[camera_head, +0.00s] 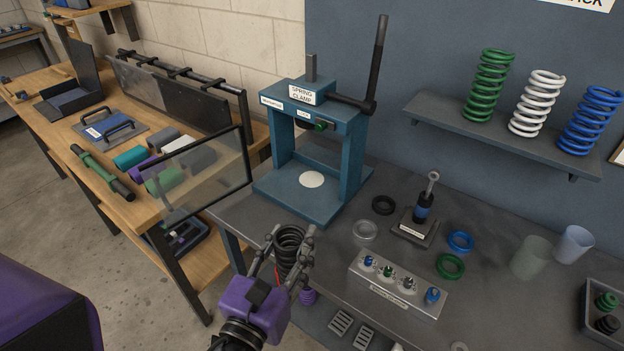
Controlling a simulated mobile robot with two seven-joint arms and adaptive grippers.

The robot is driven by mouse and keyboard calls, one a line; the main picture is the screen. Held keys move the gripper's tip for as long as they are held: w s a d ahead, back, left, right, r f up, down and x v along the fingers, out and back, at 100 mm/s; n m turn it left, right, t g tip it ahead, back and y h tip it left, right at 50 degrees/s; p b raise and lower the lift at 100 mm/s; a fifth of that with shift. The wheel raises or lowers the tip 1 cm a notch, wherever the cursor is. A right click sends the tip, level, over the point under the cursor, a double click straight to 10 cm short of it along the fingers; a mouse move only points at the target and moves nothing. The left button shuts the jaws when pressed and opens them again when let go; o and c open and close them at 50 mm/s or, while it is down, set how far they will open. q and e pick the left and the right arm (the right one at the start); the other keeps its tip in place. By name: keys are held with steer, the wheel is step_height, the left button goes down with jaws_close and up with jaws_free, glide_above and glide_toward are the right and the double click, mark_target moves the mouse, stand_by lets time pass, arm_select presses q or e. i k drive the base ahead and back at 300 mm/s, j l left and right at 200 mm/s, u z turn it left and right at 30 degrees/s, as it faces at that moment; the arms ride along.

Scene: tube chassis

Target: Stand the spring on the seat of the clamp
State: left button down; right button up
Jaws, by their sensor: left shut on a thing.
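The clamp (349,151) is a blue frame labelled "SPRING CLAMP", standing on the dark bench with a black lever raised at its top right. Its seat (312,179), a pale round disc on the clamp's base, is bare. My left gripper (292,234) has a purple body and grey fingers, and is shut on a black coil spring (289,245). The spring is in front of the clamp, nearer me and a little left of the seat, apart from the clamp. The fingers and gripper body hide part of the spring. My right gripper is not in view.
Green (489,86), white (537,103) and blue (590,120) springs stand on a wall shelf (500,140). Rings, a small damper (422,208) and a fittings block (396,284) lie right of the clamp. A clear panel (205,178) stands left of it.

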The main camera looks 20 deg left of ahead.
mark_target(313, 178)
steer(key=j+z, duration=0.15)
steer(key=j, duration=0.3)
steer(key=k+j+z, duration=0.15)
steer(key=j, duration=0.25)
steer(key=j+z, duration=0.15)
steer(key=j, duration=0.3)
steer(key=i, duration=0.5)
